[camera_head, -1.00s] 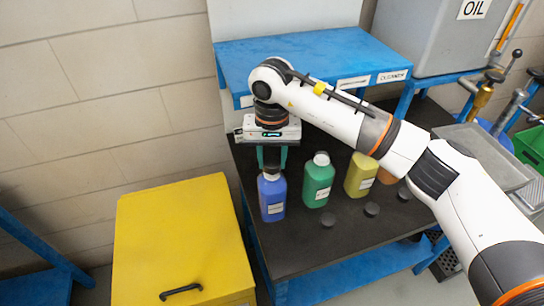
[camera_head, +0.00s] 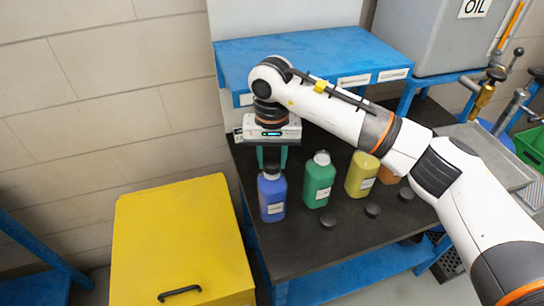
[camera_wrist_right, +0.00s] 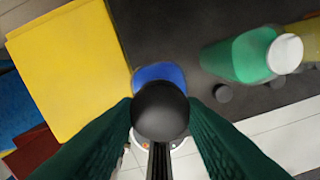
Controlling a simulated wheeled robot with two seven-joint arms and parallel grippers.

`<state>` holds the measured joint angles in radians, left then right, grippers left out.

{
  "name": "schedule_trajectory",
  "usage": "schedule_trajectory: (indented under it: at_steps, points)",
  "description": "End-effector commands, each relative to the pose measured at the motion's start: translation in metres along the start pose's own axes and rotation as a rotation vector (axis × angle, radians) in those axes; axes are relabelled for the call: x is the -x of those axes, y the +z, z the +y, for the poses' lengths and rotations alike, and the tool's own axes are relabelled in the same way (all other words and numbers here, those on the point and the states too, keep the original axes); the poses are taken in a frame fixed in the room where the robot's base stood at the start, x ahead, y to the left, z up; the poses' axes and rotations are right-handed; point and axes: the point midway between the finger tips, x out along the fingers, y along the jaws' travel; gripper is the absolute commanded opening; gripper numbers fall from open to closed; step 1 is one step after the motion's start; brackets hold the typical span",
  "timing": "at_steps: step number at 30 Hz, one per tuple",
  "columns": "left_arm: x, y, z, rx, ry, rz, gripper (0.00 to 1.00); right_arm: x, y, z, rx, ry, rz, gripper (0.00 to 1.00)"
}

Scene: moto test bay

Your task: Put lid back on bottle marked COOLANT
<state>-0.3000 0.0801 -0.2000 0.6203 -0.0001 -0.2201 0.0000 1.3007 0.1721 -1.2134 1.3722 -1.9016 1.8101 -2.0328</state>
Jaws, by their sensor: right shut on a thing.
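My right gripper (camera_head: 270,158) points straight down over the blue bottle (camera_head: 271,198), which stands upright at the left front of the dark bench. It is shut on a round black lid, which shows large between the green fingers in the right wrist view (camera_wrist_right: 160,110). The blue bottle (camera_wrist_right: 158,75) is partly hidden behind the lid there. The lid is at the bottle's mouth or just above it; I cannot tell whether they touch. The bottle's white label is too small to read. My left gripper is not in view.
A green bottle (camera_head: 319,182) with a white top, a yellow bottle (camera_head: 361,176) and an orange bottle (camera_head: 388,175) stand to the right. Black lids (camera_head: 328,219) lie in front of them. A blue shelf (camera_head: 310,60) is behind; a yellow box (camera_head: 180,240) is at left.

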Motion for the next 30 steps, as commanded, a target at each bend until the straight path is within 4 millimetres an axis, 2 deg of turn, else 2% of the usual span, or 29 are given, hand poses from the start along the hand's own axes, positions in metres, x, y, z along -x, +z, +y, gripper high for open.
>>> schedule_trajectory:
  at_steps: [30]
  points:
    - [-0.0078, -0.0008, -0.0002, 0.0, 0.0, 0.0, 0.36, 0.0, 0.0002, 0.0, 0.0, 0.0, -0.001, 0.15]
